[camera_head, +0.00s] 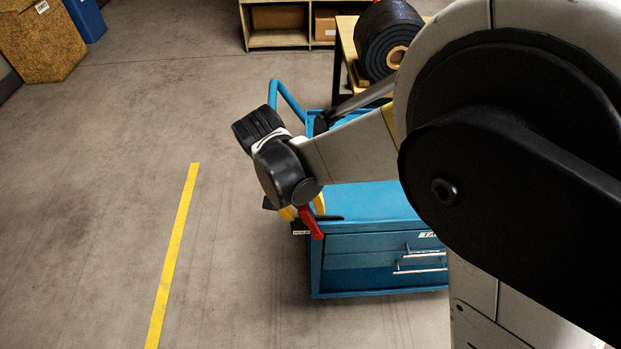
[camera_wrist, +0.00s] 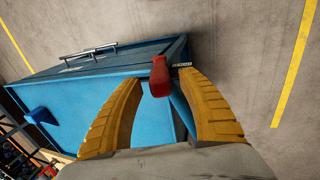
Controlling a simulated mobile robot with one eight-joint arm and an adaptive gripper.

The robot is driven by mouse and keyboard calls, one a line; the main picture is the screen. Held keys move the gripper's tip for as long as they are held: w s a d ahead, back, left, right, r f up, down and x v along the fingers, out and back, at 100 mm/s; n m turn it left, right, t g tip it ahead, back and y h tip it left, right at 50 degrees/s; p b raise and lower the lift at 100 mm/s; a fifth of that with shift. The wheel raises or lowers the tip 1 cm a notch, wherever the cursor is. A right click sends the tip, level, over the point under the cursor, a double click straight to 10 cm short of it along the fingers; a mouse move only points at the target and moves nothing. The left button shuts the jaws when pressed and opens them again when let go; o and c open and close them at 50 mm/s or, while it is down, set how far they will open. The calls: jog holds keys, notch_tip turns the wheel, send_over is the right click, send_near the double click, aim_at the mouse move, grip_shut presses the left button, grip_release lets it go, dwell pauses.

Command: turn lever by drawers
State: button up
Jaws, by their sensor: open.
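The red lever (camera_head: 311,222) sticks out at the upper left corner of the blue drawer cart (camera_head: 372,245), angled down in the head view. In the wrist view the lever (camera_wrist: 159,76) lies between the tips of my gripper's yellow fingers. My gripper (camera_wrist: 165,85) is open, with a finger on each side of the lever and visible space to both. In the head view my gripper (camera_head: 304,210) is at the cart's corner, partly hidden by my wrist. The lever's pivot is hidden. The drawer handles (camera_head: 420,263) are on the cart's front.
A blue tube handle (camera_head: 288,98) rises at the cart's far end. A wooden table with a black roll (camera_head: 388,40) stands behind, and shelves (camera_head: 277,22) are at the back. The floor left of the cart, with a yellow line (camera_head: 174,255), is clear.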

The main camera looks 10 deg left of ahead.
jog(key=v, duration=1.1)
jog(key=shift+r, duration=0.45)
